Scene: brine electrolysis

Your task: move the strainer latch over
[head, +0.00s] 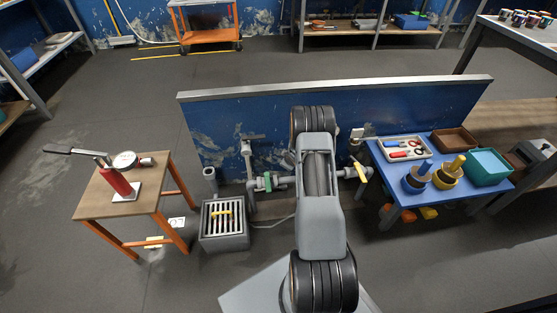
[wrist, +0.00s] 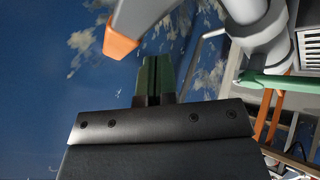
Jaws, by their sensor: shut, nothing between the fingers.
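In the wrist view, a grey lever with an orange tip (wrist: 120,40) reaches down from the top edge, just ahead and left of my fingertips. I cannot tell for sure whether it is the strainer latch. My gripper (wrist: 152,62) shows dark green fingers pressed together, shut and empty, with a visible gap to the lever. A pale grey pipe body (wrist: 262,38) stands to the right, with a green bar (wrist: 275,82) below it. In the head view, my arm hides my gripper and the middle of the pipe run. A green fitting (head: 267,182) and a yellow handle (head: 361,173) show either side.
A blue wall panel (head: 215,135) stands behind the pipes. A grated drain box (head: 224,238) is on the floor left of my arm. A wooden table (head: 98,201) with a red hand pump stands further left. A blue table (head: 395,184) with trays and tools is right.

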